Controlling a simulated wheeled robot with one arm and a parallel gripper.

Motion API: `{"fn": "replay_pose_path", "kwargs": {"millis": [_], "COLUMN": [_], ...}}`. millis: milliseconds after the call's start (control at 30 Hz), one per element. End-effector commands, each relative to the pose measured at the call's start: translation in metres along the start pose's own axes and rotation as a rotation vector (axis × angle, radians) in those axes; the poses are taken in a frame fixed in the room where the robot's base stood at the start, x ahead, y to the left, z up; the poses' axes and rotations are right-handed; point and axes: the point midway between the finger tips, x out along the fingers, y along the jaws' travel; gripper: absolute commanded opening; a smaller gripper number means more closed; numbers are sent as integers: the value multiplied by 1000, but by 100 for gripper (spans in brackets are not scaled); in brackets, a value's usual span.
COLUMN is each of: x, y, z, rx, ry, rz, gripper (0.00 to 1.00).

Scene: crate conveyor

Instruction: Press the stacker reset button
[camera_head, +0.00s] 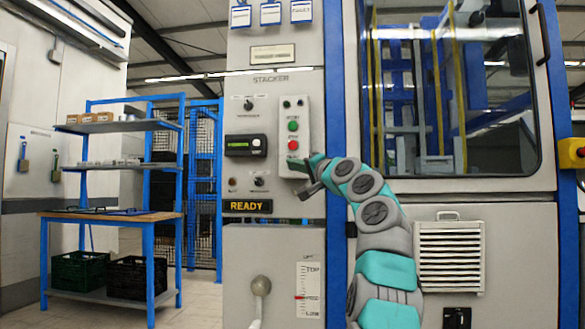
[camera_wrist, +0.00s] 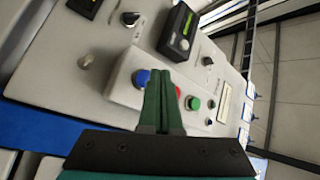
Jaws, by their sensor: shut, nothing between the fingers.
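The stacker panel (camera_head: 272,90) is a grey upright face with a lit READY sign (camera_head: 249,206). A raised light-grey button box (camera_head: 303,108) on it carries a green button (camera_head: 293,126) and a red button (camera_head: 293,145). In the wrist view, the box also shows a blue button (camera_wrist: 141,77) at the end beyond the red one (camera_wrist: 178,91). My gripper (camera_head: 309,163) is shut and empty at the lower part of the box, hiding the blue button in the head view. In the wrist view, the fingertips (camera_wrist: 158,72) overlap the blue button's edge; I cannot tell whether they touch.
A small display unit (camera_head: 245,146) and several knobs sit left of the box. A lever (camera_head: 260,286) sticks out below. A windowed door (camera_head: 455,90) is at right behind my arm. A blue shelf rack (camera_head: 115,215) stands at left, with open floor before the panel.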

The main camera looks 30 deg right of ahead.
Motion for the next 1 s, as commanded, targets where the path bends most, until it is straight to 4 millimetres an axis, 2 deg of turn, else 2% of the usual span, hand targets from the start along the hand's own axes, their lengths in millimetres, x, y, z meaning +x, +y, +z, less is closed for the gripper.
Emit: {"fn": "replay_pose_path", "kwargs": {"millis": [533, 1000], "x": [-33, -33], "y": [-22, -24], "z": [24, 24], "rx": [-1, -1], "ry": [-1, 0], "rz": [-2, -1], "gripper": [0, 0]}}
